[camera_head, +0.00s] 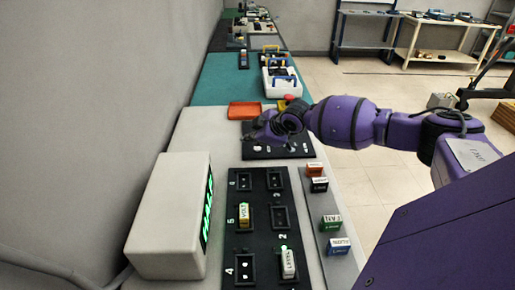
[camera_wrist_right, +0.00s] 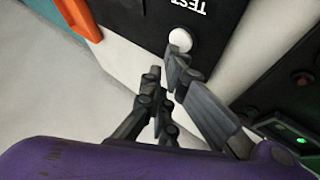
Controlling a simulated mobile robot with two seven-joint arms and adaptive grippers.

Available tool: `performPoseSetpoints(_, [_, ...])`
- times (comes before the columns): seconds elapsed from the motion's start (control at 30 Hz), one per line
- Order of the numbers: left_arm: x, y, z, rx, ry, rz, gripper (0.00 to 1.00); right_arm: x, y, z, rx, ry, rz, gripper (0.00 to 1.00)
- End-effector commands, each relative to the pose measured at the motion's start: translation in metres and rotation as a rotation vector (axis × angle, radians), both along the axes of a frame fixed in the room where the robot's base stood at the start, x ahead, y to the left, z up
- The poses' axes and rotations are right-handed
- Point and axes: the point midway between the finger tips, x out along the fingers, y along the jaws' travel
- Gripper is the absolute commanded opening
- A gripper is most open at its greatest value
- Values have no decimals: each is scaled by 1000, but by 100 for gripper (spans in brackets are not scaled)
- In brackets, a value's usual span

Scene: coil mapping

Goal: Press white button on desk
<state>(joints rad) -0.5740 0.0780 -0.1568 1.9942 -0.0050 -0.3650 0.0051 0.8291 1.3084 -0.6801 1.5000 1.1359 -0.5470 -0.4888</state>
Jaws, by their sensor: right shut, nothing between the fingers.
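A round white button (camera_wrist_right: 180,40) sits on a black panel (camera_wrist_right: 138,16) beside the printed word TEST in the right wrist view. In the head view the black panel (camera_head: 300,153) lies on the desk, partly covered by my right gripper; which of its small white marks is the button I cannot tell. My right gripper (camera_head: 262,132) is over the left part of the panel, shut and empty. In the right wrist view my right gripper (camera_wrist_right: 163,76) has its fingertips close to the button; whether one touches it I cannot tell. My left gripper is out of view.
An orange tray (camera_head: 244,110) lies behind the panel. A white box with a green display (camera_head: 168,218) stands at the left. A black slotted board (camera_head: 258,215) holds labelled blocks, with more on a grey strip (camera_head: 322,203) beside it.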

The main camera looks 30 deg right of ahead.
Motion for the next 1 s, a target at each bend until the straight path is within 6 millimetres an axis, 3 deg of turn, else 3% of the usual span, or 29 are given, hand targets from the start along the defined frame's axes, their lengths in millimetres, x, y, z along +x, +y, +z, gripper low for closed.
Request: performPoseSetpoints(1.0, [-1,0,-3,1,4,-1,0,0,0,-9,0,1,-1,0])
